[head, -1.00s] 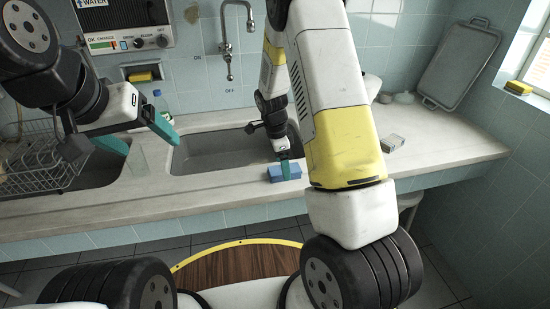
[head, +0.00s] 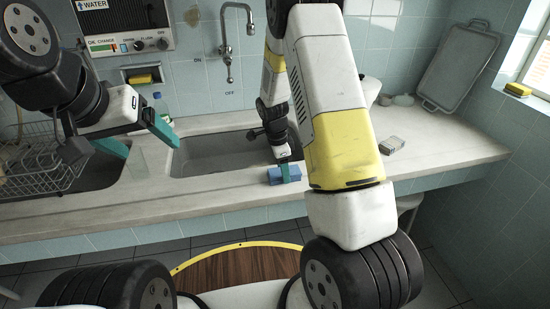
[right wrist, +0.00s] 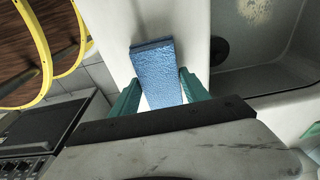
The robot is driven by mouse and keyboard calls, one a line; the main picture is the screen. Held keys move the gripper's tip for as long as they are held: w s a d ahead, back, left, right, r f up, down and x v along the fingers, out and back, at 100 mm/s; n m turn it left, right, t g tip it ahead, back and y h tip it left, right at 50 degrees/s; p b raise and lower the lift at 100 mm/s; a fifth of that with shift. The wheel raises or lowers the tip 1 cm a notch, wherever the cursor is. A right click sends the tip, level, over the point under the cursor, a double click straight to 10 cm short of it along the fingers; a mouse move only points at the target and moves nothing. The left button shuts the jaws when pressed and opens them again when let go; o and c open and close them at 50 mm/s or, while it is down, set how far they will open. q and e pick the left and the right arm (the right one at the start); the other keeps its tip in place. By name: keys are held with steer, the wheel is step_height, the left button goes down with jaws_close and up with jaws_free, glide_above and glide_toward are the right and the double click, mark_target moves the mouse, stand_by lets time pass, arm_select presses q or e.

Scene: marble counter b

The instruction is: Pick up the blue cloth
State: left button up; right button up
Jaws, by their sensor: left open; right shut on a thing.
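The blue cloth (head: 275,175) is a small folded block on the front of the counter, just before the sink, in the head view. In the right wrist view the blue cloth (right wrist: 157,75) lies between the two green fingers of my right gripper (right wrist: 157,92). My right gripper (head: 286,172) points down and is shut on the cloth. The cloth looks to be at counter level; I cannot tell whether it is lifted. My left gripper (head: 142,140) is open and empty above the left side of the counter, with its green fingers apart.
A sink (head: 215,155) is set in the counter behind the cloth. A wire dish rack (head: 35,165) stands at the left. The counter's right part is mostly clear.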

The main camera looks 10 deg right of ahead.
steer(key=shift+r, duration=0.5)
steer(key=r, duration=0.2)
steer(key=shift+s+a+r, duration=0.2)
steer(key=shift+s+r, duration=0.1)
steer(key=shift+s, duration=0.1)
steer(key=s+a, duration=0.2)
steer(key=s, duration=0.5)
steer(key=s+a+r, duration=0.1)
steer(key=s+a, duration=0.2)
steer(key=s, duration=0.4)
steer(key=shift+s+r, duration=0.15)
steer(key=shift+s, duration=0.05)
